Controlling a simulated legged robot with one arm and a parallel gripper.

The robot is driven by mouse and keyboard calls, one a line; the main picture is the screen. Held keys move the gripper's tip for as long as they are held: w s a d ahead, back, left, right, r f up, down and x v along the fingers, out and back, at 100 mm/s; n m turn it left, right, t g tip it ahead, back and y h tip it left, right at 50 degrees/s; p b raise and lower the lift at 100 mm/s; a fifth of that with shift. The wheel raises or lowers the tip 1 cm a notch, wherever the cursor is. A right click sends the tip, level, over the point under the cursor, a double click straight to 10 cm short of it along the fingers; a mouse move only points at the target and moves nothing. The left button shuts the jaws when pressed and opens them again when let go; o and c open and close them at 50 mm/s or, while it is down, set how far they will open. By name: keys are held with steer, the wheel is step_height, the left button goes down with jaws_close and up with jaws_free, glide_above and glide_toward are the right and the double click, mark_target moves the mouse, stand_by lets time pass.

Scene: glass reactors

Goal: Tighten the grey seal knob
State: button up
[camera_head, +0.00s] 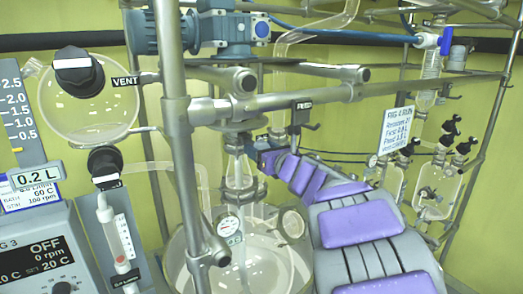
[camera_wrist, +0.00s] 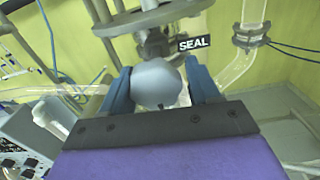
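The grey seal knob (camera_wrist: 157,83) is a smooth rounded knob in the middle of the wrist view. A black SEAL label (camera_wrist: 194,43) is just above and right of it. My gripper (camera_wrist: 160,88) has its two blue fingers on either side of the knob, with the knob close between them. A narrow gap seems to show on the right side, so the fingers look open around it. In the head view my gripper (camera_head: 268,158) is beside the reactor's central column, and the knob is hidden there.
Metal frame poles (camera_head: 175,120) and a crossbar (camera_head: 290,97) stand close to my arm. A control box (camera_head: 45,255) is at the left. More glassware (camera_head: 437,190) is at the right.

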steer(key=shift+s+a, duration=0.1)
steer(key=shift+a, duration=0.1)
steer(key=shift+c, duration=1.4)
steer(key=c, duration=0.3)
steer(key=shift+f, duration=0.1)
steer(key=shift+b, duration=0.35)
